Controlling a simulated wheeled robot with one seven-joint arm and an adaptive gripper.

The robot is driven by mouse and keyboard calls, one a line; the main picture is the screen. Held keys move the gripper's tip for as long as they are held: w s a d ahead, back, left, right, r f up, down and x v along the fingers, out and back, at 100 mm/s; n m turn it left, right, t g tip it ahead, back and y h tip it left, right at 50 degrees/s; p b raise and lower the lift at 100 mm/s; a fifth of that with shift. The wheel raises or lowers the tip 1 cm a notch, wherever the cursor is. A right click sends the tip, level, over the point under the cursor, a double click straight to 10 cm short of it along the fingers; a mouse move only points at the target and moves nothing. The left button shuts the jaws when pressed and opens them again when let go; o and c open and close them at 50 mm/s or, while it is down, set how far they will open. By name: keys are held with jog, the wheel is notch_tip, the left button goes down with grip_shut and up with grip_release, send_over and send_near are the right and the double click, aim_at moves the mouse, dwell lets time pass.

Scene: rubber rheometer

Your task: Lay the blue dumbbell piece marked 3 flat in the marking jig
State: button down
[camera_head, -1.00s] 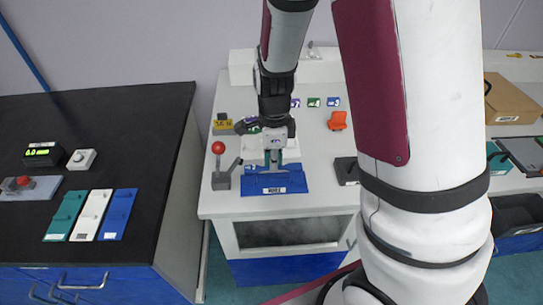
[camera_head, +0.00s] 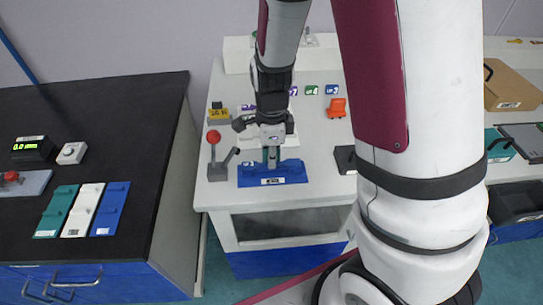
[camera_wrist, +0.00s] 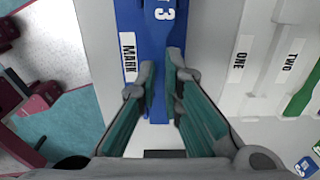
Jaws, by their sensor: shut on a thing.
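The blue dumbbell piece marked 3 (camera_wrist: 164,14) is between my gripper's fingers in the wrist view, its number facing up. My gripper (camera_wrist: 160,78) is shut on it; the teal fingers stand on either side of its narrow part. The blue marking jig (camera_wrist: 128,20), with a white MARK label, lies under and beside the piece. I cannot tell whether the piece touches the jig's bed.
A red-knobbed lever (camera_head: 214,137) stands close left of the jig. A dark block (camera_head: 345,159) lies to its right, and an orange object (camera_head: 337,108) behind right. The wrist view shows white places labelled ONE (camera_wrist: 238,62) and TWO (camera_wrist: 290,62), with a green piece (camera_wrist: 303,95).

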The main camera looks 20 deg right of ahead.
jog(key=shift+f, duration=0.6)
jog(key=c, duration=1.7)
grip_release()
jog(key=shift+o, duration=0.2)
jog(key=shift+r, duration=0.1)
notch_tip(320, 180, up, 12)
